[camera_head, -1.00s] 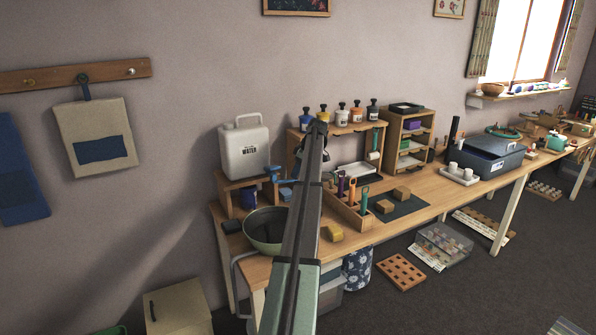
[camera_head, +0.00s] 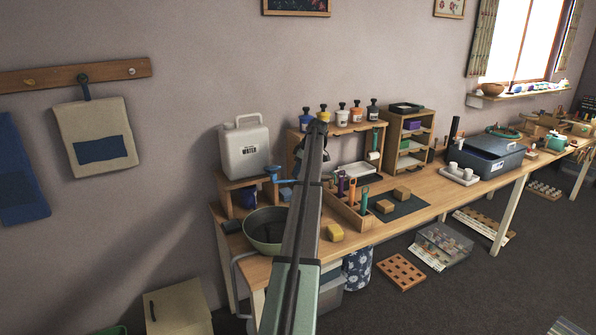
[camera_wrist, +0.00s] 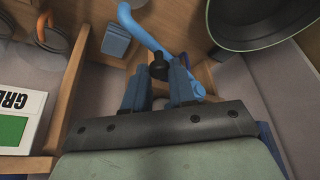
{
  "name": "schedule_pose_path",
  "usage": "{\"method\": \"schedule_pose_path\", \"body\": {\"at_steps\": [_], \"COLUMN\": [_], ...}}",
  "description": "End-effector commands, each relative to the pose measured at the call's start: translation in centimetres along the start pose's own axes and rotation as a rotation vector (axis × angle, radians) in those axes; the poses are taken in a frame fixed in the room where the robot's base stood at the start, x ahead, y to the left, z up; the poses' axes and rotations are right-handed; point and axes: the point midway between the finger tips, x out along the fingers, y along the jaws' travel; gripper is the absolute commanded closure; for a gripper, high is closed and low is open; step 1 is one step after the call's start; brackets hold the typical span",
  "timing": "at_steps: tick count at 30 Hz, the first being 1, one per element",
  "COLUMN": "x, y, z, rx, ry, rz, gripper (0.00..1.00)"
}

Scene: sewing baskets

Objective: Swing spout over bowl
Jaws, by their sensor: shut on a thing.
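The blue spout (camera_head: 284,181) sits below the white water jug, at the back of the bench's left end. The dark green bowl (camera_head: 262,226) is at the bench's left front corner. In the wrist view the bowl (camera_wrist: 262,44) is at the top right, apart from the spout tip. My arm hides the gripper in the head view.
The white water jug (camera_head: 244,150) stands on a wooden stand behind the bowl. A yellow block (camera_head: 335,232) and a wooden tool holder (camera_head: 351,214) lie right of my arm. A wooden shelf (camera_head: 352,129) with several bottles stands behind.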

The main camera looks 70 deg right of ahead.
Motion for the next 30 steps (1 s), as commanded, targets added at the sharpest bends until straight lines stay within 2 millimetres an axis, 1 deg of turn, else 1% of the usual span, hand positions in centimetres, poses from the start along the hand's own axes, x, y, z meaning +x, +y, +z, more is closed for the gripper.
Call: {"method": "schedule_pose_path", "body": {"at_steps": [8, 14, 24, 30], "x": [-0.1, -0.2, -0.4, -0.3], "y": [-0.3, -1.2, -4.3, -6.2], "z": [0.1, 0.4, 1.0, 0.9], "rx": [0.017, 0.091, 0.354, 0.529], "ry": [0.0, 0.0, 0.001, 0.001], "rz": [0.007, 0.038, 0.148, 0.22], "gripper": [1.0, 1.0, 1.0, 1.0]}}
